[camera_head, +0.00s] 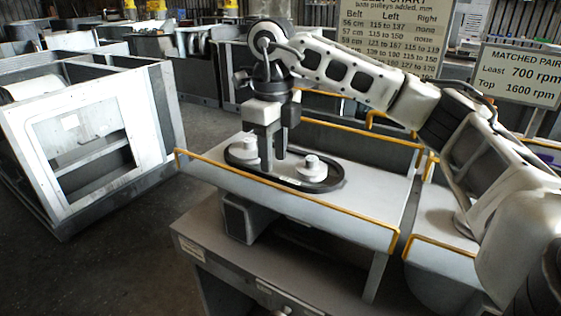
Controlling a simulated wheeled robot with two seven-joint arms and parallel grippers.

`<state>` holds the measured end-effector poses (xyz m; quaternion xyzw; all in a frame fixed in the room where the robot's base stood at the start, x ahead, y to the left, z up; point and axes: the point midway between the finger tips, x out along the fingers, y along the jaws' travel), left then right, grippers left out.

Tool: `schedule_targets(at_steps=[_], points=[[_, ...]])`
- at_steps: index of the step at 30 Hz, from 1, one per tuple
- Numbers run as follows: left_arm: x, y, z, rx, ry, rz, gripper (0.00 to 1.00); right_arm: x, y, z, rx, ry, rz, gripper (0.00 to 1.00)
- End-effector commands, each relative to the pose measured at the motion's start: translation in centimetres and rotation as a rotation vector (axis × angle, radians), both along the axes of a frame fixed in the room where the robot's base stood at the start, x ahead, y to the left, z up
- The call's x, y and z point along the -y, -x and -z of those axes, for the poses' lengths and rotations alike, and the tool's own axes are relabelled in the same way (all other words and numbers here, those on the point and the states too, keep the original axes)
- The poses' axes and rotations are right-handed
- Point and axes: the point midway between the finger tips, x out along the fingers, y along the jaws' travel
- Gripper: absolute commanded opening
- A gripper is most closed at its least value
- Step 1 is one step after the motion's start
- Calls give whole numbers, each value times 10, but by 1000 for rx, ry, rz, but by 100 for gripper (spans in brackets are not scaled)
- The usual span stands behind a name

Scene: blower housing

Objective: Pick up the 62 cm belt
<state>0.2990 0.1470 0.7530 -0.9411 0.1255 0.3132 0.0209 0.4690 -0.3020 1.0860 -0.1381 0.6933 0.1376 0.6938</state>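A black belt (310,188) lies as a long loop on a light grey tray (350,208) with yellow edging. It runs around two pale round pegs, one at its left end (243,150) and one towards its right end (312,168). My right gripper (275,160) points straight down over the loop between the pegs. Its two fingers show a gap between them, with the tips low near the belt. Whether the tips touch the belt cannot be told. The belt's length cannot be read. My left gripper is not in view.
A chart sign (395,40) listing belts and a "MATCHED PAIR" sign (521,75) stand behind. A second yellow-edged tray (440,235) is at the right, partly behind my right arm. A white open housing frame (85,145) stands left, with clear floor between.

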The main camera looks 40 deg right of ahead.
Motion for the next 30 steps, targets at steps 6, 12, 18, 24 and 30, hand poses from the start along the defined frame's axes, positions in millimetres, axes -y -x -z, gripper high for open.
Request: schedule_targets(at_steps=[6,12,18,24,30], points=[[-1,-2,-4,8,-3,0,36,4,3,29,-3,0,1,35],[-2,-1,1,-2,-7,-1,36,3,2,34,-1,0,0,35],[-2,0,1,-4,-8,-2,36,3,2,34,-1,0,0,4],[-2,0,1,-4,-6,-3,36,3,2,34,-1,0,0,0],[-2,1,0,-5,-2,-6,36,3,2,32,0,0,0,0]])
